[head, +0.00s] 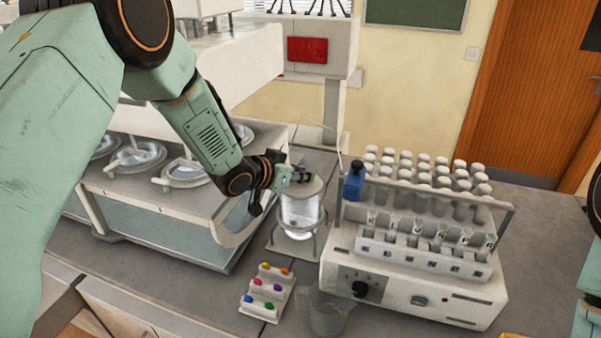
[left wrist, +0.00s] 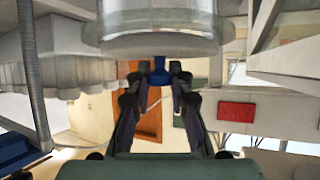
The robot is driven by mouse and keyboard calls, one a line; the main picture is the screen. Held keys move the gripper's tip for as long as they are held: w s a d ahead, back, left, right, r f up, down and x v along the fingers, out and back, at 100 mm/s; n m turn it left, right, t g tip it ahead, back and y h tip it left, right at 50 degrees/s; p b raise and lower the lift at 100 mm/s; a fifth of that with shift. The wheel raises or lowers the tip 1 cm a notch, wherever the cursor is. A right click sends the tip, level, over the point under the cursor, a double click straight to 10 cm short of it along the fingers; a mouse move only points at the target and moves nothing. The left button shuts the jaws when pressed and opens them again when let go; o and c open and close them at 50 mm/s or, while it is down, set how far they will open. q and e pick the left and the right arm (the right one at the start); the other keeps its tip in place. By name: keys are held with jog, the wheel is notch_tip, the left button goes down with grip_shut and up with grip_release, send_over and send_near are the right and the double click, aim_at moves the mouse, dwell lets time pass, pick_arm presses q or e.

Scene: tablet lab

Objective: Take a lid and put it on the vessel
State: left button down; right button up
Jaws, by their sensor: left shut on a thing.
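The glass vessel (head: 299,214) stands upright in a metal stand on the bench in the head view, left of the tube machine. A pale round lid (head: 309,187) is over its mouth. My left gripper (head: 302,177) is at the lid's top, above the vessel. In the left wrist view, which is upside down, the fingertips (left wrist: 160,82) are shut on the lid's blue knob (left wrist: 158,71). The lid's rim (left wrist: 160,46) and clear glass show beyond it. I cannot tell if the lid rests on the vessel or hangs just above. My right gripper is not in view.
The tube machine (head: 420,283) with several capped tubes and a blue bottle (head: 353,184) stands close on the right. A small rack of coloured pieces (head: 266,294) and a clear beaker (head: 327,318) are in front. A large water bath (head: 165,225) is on the left.

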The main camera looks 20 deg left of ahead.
pick_arm(q)
jog(key=shift+s+r, duration=0.15)
jog(key=shift+s, duration=0.1)
jog(key=c, duration=1.7)
grip_release()
jog(key=o, duration=0.3)
jog(key=shift+w+a, duration=0.1)
jog(key=shift+w, duration=0.05)
jog(key=shift+o, duration=1.4)
jog(key=shift+w, duration=0.15)
jog(key=shift+s, duration=0.25)
jog(key=r, duration=0.9)
jog(key=shift+s+d+r, duration=0.1)
jog(key=shift+d+r, duration=0.1)
jog(key=shift+r, duration=0.1)
jog(key=shift+w+a+r, duration=0.1)
jog(key=shift+w, duration=0.15)
jog(key=shift+s, duration=0.15)
